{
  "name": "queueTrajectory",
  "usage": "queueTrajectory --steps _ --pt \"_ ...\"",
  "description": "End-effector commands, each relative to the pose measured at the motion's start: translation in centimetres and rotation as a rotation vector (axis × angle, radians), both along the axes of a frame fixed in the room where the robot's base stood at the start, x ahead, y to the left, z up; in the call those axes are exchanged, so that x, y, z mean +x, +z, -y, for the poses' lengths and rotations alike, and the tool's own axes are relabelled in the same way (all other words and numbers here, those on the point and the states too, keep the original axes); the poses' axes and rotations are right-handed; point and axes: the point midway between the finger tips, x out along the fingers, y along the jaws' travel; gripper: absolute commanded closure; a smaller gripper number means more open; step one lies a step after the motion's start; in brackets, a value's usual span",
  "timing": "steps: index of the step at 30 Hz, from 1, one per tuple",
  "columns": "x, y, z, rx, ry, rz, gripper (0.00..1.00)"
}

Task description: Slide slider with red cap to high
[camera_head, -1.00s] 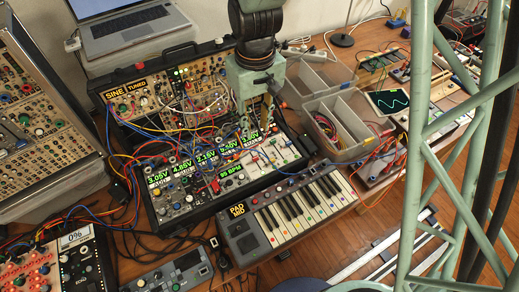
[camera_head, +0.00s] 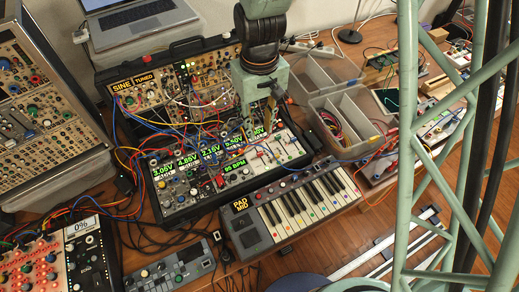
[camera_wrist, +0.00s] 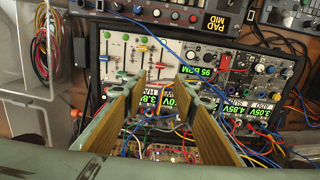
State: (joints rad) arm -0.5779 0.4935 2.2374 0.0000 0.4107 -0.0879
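The slider module (camera_head: 280,150) is a pale panel at the right end of the black synth case, with several upright slots and coloured caps. My gripper (camera_head: 262,112) hangs over the case near this panel. In the wrist view my gripper (camera_wrist: 160,80) has its two brass fingers well apart, with nothing held between them. The fingers hide part of the panel and the displays.
A small keyboard (camera_head: 297,208) lies in front of the case. Patch cables (camera_head: 150,132) loop over the modules at the left. Grey divided bins (camera_head: 345,115) stand to the right, holding cables. A laptop (camera_head: 140,22) sits behind the case.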

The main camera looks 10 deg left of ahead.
Motion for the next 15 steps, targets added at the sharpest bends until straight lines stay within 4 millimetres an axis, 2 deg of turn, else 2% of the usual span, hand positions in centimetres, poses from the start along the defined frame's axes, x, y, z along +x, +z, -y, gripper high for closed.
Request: queueTrajectory --steps 15 --pt "-0.1 -5.1 0.1 -0.002 0.0 -0.002 0.74"
